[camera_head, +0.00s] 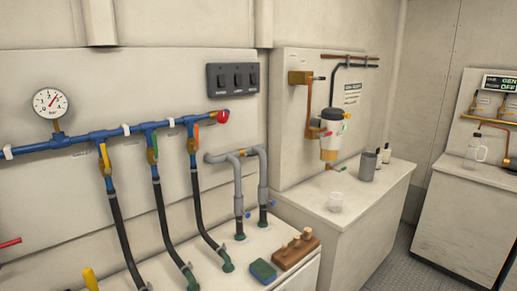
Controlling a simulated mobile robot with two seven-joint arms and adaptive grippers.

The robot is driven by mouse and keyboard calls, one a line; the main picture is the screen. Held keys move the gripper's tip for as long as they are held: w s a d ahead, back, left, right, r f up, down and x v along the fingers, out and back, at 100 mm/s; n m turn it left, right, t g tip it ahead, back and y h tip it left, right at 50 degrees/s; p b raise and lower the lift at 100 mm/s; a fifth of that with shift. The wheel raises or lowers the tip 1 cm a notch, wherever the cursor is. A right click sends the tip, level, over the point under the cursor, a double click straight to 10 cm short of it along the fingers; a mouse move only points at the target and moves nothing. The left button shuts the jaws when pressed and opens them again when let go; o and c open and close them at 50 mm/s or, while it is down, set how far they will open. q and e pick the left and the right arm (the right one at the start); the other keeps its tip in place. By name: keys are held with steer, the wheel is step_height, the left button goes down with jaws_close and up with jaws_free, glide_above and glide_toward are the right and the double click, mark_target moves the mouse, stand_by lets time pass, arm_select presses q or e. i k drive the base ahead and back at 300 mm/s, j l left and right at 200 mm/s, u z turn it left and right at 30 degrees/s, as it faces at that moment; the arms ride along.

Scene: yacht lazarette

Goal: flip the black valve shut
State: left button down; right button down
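No valve with a clearly black handle stands out. A brass valve (300,77) with a short dark lever pointing right sits at the top of the middle panel, above a copper pipe. It is too small to tell whether it is open or shut. Small brass fittings with dark parts (476,98) show on the far right panel, too small to make out. Neither of my grippers is in view.
A filter with a clear bowl (330,146) hangs on the middle panel. A green sponge (263,271) and a wooden block with pegs (296,252) lie on the lower-left bench.

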mark_target(247, 155)
steer(key=i+l+u, duration=0.1)
steer(key=l, duration=0.2)
steer(key=i+l+u, duration=0.1)
steer(key=l, duration=0.25)
steer(key=i+l+u, duration=0.1)
steer(key=i+l, duration=0.15)
steer(key=i+l+u, duration=0.1)
steer(key=l, duration=0.35)
steer(key=i+l+u, duration=0.1)
steer(key=l, duration=0.25)
steer(key=i+l+u, duration=0.1)
steer(key=l, duration=0.25)
steer(key=i, duration=0.05)
